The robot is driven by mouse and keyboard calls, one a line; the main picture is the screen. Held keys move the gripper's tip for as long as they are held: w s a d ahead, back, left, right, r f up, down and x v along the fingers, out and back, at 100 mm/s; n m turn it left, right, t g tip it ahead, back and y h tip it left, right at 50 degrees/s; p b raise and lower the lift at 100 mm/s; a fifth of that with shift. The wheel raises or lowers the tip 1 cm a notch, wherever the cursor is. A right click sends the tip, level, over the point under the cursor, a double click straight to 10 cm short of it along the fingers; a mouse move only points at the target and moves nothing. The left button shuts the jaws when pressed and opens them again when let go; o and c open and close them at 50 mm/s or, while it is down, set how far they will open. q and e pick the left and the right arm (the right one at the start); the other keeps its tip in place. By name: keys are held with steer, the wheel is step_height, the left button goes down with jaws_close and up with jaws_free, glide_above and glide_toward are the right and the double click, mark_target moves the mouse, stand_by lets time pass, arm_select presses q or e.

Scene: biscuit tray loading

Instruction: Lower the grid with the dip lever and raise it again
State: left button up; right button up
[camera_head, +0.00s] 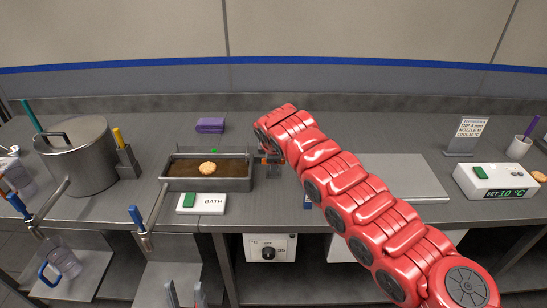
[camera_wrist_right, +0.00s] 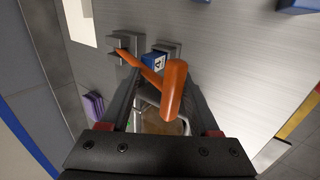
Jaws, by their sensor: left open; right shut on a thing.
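The dip lever (camera_wrist_right: 174,92) is an orange handle in the right wrist view, with its thinner arm running to grey blocks (camera_wrist_right: 125,45). My right gripper (camera_wrist_right: 158,88) is shut on it. In the head view this gripper (camera_head: 270,158) is at the right end of the grey bath (camera_head: 215,185), mostly behind my red arm. The bath holds brown liquid. A round biscuit (camera_head: 207,168) shows in the middle of it; the grid under it is hard to make out, and I cannot tell its height. My left gripper (camera_head: 186,295) is open and empty at the lower edge.
A white BATH box (camera_head: 213,202) with a green switch stands in front of the bath. A steel pot (camera_head: 75,155) stands at left, a purple block (camera_head: 210,125) behind. At right are a flat grey plate (camera_head: 405,170) and a white display unit (camera_head: 495,183).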

steer(key=shift+w+f, duration=0.15)
steer(key=shift+f, duration=0.2)
steer(key=shift+w+r, duration=0.15)
steer(key=shift+r, duration=0.05)
steer(key=shift+r, duration=0.15)
steer(key=b+v, duration=0.3)
steer(key=v, duration=1.4)
